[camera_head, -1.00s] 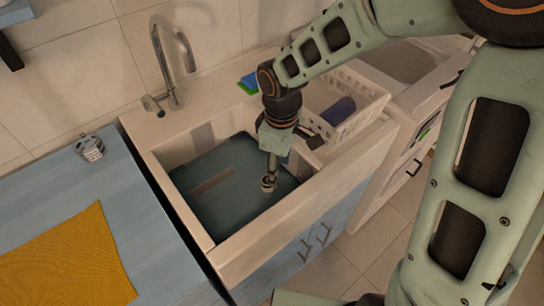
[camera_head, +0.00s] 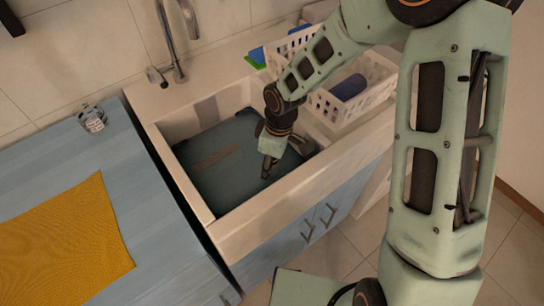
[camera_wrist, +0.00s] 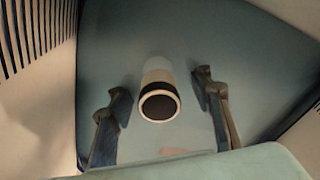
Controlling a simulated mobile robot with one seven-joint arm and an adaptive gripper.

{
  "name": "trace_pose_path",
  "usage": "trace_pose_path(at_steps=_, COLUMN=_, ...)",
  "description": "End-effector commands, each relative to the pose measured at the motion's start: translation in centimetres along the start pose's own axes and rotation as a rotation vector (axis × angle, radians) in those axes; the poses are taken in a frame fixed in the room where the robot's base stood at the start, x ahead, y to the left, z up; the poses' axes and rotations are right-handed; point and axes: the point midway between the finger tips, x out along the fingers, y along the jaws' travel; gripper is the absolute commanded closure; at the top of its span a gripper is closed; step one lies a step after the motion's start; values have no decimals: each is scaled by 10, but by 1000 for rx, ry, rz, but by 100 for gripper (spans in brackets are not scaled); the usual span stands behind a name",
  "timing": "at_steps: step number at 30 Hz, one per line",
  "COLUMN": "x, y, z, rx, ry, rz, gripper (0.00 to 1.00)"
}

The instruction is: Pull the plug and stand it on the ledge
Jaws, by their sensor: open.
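The plug (camera_wrist: 159,104) shows in the wrist view as an upright pale cylinder with a white rim and a dark round top. My gripper (camera_wrist: 161,88) is open, with one finger on each side of the plug and visible gaps on both sides. In the head view my gripper (camera_head: 268,168) points down into the sink (camera_head: 285,198), and I cannot make out the plug there. The sink's inside looks dark blue-green, with a brown strip (camera_head: 215,157) across part of it. The sink has a pale rim; which part is the ledge is unclear.
A faucet (camera_head: 168,40) stands behind the sink. A white basket (camera_head: 372,90) with a dark blue cylinder (camera_head: 349,87) is to the right. A blue counter (camera_head: 150,215) with an orange cloth (camera_head: 65,240) and a small glass jar (camera_head: 92,118) lies left.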

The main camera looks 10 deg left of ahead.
Motion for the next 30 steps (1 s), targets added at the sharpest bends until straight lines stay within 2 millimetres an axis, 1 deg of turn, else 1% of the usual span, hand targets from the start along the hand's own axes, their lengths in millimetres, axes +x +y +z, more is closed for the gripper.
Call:
trace_pose_path(at_steps=1, x=7, y=0, z=0, rx=-1, ry=0, rz=0, gripper=54)
trace_pose_path(at_steps=5, x=15, y=0, z=0, rx=-1, ry=-1, rz=0, gripper=54)
trace_pose_path(at_steps=14, x=16, y=0, z=0, rx=0, ry=0, rz=1, gripper=54)
trace_pose_path(at_steps=17, x=16, y=0, z=0, rx=0, ry=0, rz=1, gripper=63)
trace_pose_path(at_steps=27, x=16, y=0, z=0, rx=0, ry=0, rz=1, gripper=100)
trace_pose_path(at_steps=28, x=16, y=0, z=0, rx=0, ry=0, rz=1, gripper=78)
trace_pose_path(at_steps=30, x=16, y=0, z=0, rx=0, ry=0, rz=1, gripper=86)
